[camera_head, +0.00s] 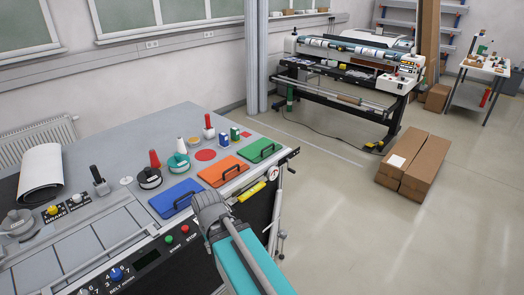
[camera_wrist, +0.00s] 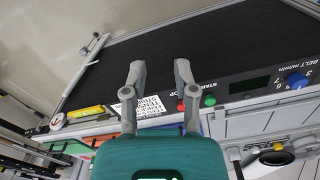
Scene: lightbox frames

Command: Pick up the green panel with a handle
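The green panel (camera_head: 260,150) lies flat on the grey worktop near its front right corner, with a dark handle on top. My gripper (camera_wrist: 158,68) is open, its two grey fingers apart with nothing between them. In the head view the end of my arm is at the worktop's front edge, beside the blue panel and left of and nearer than the green panel; its fingertips cannot be made out there. In the wrist view the fingers are over the machine's black front, and a green strip, likely the green panel (camera_wrist: 75,147), shows partly at lower left.
An orange panel (camera_head: 223,171) and a blue panel (camera_head: 176,198), both with dark handles, lie in a row left of the green one. Behind stand a red-topped piece (camera_head: 209,127), a green block (camera_head: 235,134) and cones on discs. Cardboard boxes (camera_head: 413,163) lie on the floor at right.

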